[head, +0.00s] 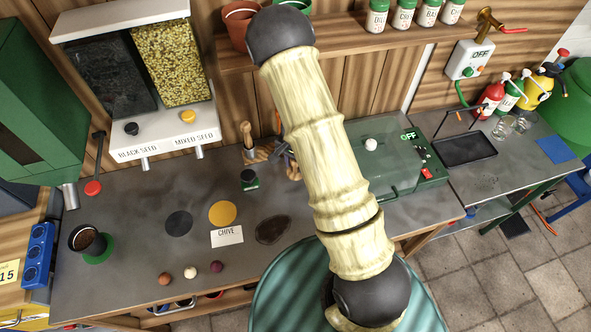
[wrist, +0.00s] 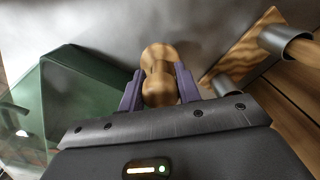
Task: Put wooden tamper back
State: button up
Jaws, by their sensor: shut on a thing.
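The wooden tamper (wrist: 158,75) is a rounded, waisted piece of light wood. In the wrist view it stands between the two purple fingers of my gripper (wrist: 159,88), which is shut on it. In the head view my gripper (head: 286,152) is mostly hidden behind my arm, at the back of the bench, and the tamper is hard to make out. A wooden holder with metal rings (wrist: 236,48) is just right of the tamper in the wrist view, apart from it. In the head view, a wooden-handled tool (head: 247,136) stands upright at the holder's left.
The green machine with a clear lid (head: 400,170) is close to my gripper, on the right in the head view. A small dark-topped jar (head: 249,179) stands in front of the holder. Seed dispensers (head: 160,138) are at the left.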

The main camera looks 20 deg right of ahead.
jog(key=shift+f+p, duration=0.4)
jog(key=shift+f, duration=1.7)
jog(key=shift+f, duration=0.15)
jog(key=o, duration=0.9)
notch_tip(320, 180, up, 12)
jog(key=shift+r+b, duration=0.15)
jog(key=shift+b, duration=0.45)
